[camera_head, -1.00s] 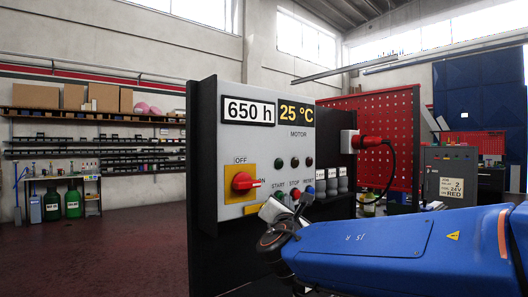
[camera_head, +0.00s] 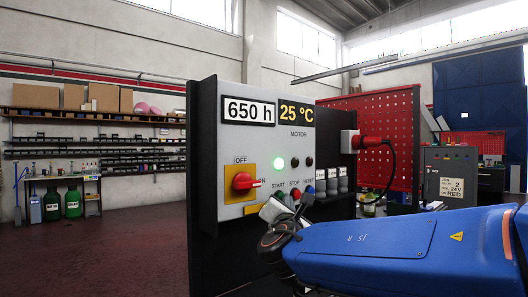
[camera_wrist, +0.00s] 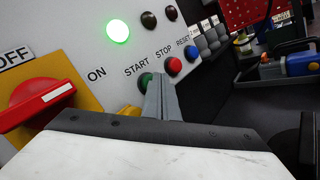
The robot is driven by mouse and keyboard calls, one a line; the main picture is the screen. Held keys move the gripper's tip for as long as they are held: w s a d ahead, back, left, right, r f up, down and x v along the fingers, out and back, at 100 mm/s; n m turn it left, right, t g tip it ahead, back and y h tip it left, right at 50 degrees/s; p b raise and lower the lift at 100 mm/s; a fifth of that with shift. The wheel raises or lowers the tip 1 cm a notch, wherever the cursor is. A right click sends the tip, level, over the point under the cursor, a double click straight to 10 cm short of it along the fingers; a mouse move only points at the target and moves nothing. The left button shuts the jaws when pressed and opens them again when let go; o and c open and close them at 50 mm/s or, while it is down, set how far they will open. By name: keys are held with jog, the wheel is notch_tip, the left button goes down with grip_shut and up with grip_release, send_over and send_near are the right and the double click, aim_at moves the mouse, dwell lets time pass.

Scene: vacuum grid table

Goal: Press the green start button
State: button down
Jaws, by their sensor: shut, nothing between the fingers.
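The green START button (camera_wrist: 145,80) is on the grey control panel (camera_head: 236,142), left of the red STOP button (camera_wrist: 173,66) and the blue RESET button (camera_wrist: 191,52). In the wrist view my gripper (camera_wrist: 159,82) is shut and empty, its fingertips overlapping the right part of the green button. I cannot tell if they touch it. In the head view the green button (camera_head: 280,195) shows just above my gripper (camera_head: 275,208). The round lamp above START (camera_head: 278,163) glows bright green; it also shows in the wrist view (camera_wrist: 118,31). The two lamps beside it are dark.
A red rotary switch (camera_head: 242,181) on a yellow plate sits left of the buttons. A red plug (camera_head: 368,141) with a black cable juts from the panel's right side. Open floor (camera_head: 130,240) lies left.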

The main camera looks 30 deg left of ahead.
jog(key=s+d, duration=0.2)
jog(key=d, duration=0.3)
jog(key=shift+d, duration=0.3)
jog(key=shift+s, duration=0.1)
dwell(0.8)
